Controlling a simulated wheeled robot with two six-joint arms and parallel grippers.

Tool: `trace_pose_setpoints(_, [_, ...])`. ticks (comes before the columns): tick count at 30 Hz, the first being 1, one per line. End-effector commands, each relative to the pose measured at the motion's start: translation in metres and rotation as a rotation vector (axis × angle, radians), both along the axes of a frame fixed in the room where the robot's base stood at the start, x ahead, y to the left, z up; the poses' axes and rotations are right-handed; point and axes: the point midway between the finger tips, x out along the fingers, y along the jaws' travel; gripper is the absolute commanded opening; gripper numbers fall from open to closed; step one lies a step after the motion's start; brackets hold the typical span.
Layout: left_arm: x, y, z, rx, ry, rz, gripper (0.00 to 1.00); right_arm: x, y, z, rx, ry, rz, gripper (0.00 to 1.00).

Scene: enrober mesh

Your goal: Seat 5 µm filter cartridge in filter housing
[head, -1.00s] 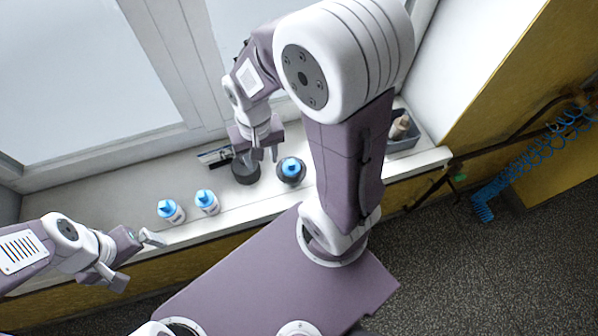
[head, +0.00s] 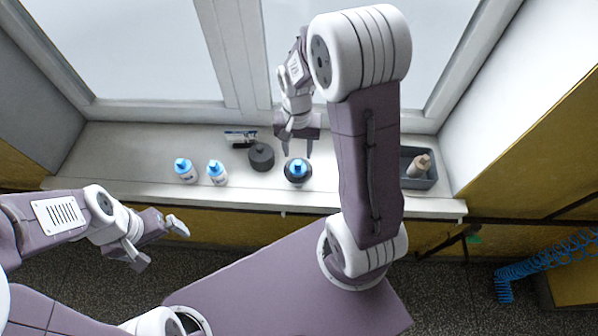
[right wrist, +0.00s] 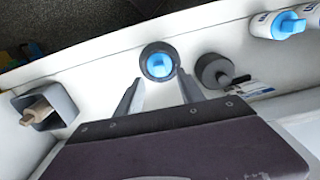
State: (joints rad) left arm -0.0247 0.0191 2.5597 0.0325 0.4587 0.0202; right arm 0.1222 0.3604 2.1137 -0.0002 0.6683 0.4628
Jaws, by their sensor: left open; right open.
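A dark round housing (head: 293,182) stands on the white sill, with a blue-topped piece (head: 298,166) sitting in its mouth. In the right wrist view, the blue top (right wrist: 159,64) is inside the dark ring (right wrist: 147,74). Two white, blue-topped cartridges (head: 188,175) (head: 218,177) stand upright at the left; their labels are unreadable. A dark knobbed cap or cylinder (head: 261,158) is left of the housing. My right gripper (head: 297,143) is open and empty behind the housing, apart from it. My left gripper (head: 160,246) is open and empty in front of the sill.
A grey bin (head: 421,183) with a beige bottle-like object (head: 419,164) is on the sill at the right. A small black-and-white item (head: 240,137) lies behind the dark cap. The window is behind; a blue coiled hose (head: 540,262) hangs at the right.

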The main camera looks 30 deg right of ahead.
Motion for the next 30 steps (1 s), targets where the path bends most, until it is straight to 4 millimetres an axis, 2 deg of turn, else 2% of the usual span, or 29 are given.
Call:
trace_pose_setpoints(3, [0.0,0.0,0.002,0.0,0.0,0.0,1.0,-0.001,-0.001,-0.006,0.001,0.003,0.0,0.45])
trace_pose_setpoints(10, [0.0,0.0,0.005,0.0,0.0,0.0,1.0,-0.001,-0.003,-0.046,0.001,0.003,0.0,0.45])
trace_pose_setpoints(18, [0.0,0.0,0.005,0.0,0.0,0.0,1.0,0.0,-0.003,-0.052,0.0,-0.001,0.0,0.45])
trace_pose_setpoints(19, [0.0,0.0,0.005,0.0,0.0,0.0,1.0,0.0,-0.003,-0.052,0.0,-0.001,0.0,0.4])
trace_pose_setpoints(23, [0.0,0.0,0.005,0.0,0.0,0.0,1.0,0.0,-0.003,-0.052,0.0,-0.001,0.0,0.04])
trace_pose_setpoints(24, [0.0,0.0,0.005,0.0,0.0,0.0,1.0,0.0,-0.003,-0.052,0.0,-0.001,0.0,0.0])
trace_pose_setpoints(30, [0.0,0.0,0.005,0.0,0.0,0.0,1.0,0.0,-0.003,-0.052,0.0,-0.001,0.0,0.0])
